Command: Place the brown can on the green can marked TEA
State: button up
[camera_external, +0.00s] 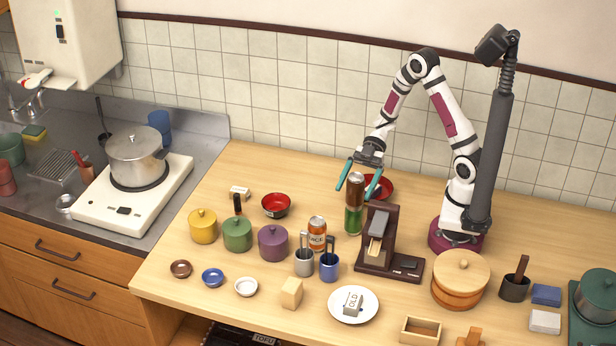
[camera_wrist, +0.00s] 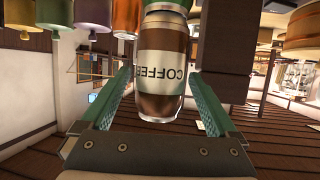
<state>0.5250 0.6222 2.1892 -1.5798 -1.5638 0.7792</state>
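The brown can (camera_external: 356,186) stands upright on top of the green can (camera_external: 353,221), left of a dark wooden stand. In the wrist view the brown can (camera_wrist: 162,100) shows a pale label reading COFFEE, and a bit of the green can (camera_wrist: 165,4) shows at the top edge. Any TEA lettering is too small or hidden to read. My gripper (camera_external: 355,192) is at the brown can's height, with one teal finger on each side. In the wrist view, gaps show between the can and both fingers of my gripper (camera_wrist: 160,74), so it is open around the can.
The dark wooden stand (camera_external: 363,257) is close on the right of the stacked cans. A red bowl (camera_external: 387,187) lies behind them. A white plate (camera_external: 338,311) is in front.

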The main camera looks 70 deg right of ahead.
jog(key=v, duration=0.7)
jog(key=shift+d+r, duration=0.2)
jog(key=shift+d, duration=0.05)
